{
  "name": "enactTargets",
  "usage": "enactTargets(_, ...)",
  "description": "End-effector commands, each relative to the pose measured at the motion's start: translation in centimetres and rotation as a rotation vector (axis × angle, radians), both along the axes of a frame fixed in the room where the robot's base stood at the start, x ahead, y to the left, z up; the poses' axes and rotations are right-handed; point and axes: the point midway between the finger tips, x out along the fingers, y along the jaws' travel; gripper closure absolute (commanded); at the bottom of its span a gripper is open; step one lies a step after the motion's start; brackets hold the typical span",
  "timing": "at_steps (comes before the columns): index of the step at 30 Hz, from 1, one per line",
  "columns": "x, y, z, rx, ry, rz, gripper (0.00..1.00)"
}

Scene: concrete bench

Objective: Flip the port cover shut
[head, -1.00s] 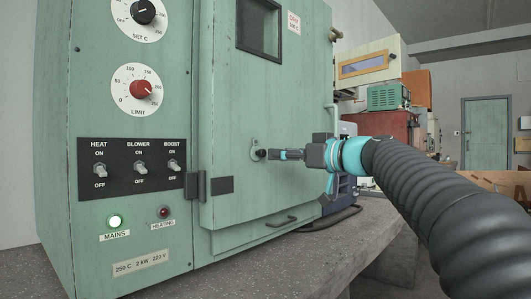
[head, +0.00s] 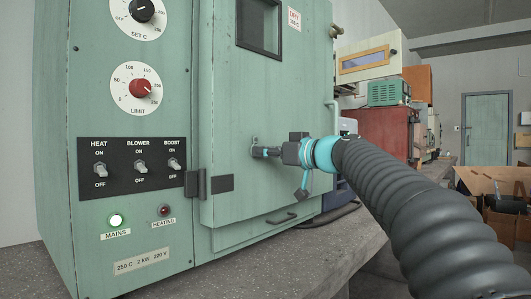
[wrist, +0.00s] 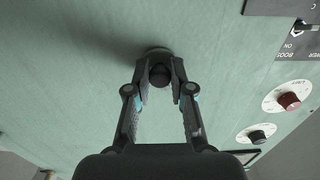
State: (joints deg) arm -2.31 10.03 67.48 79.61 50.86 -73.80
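The port cover sits on the green oven's door, left of my gripper. In the head view only part of its round fitting (head: 254,141) shows above my fingertips. In the wrist view the fingertips (wrist: 160,68) lie on either side of the knob, with little or no gap. I cannot tell whether they press on it. The fingers hide much of the cover.
The oven's control panel with switches (head: 140,168) and dials (head: 136,88) is to the left. A door handle (head: 281,217) is below my gripper, and a dark latch (head: 205,185) is to its left. The bench top (head: 250,270) in front is clear.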

Motion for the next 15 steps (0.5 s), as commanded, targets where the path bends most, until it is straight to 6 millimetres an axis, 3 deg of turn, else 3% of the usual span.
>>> enactTargets(15, -0.49, 0.37, -0.13, 0.118, 0.149, 0.000, 1.00)
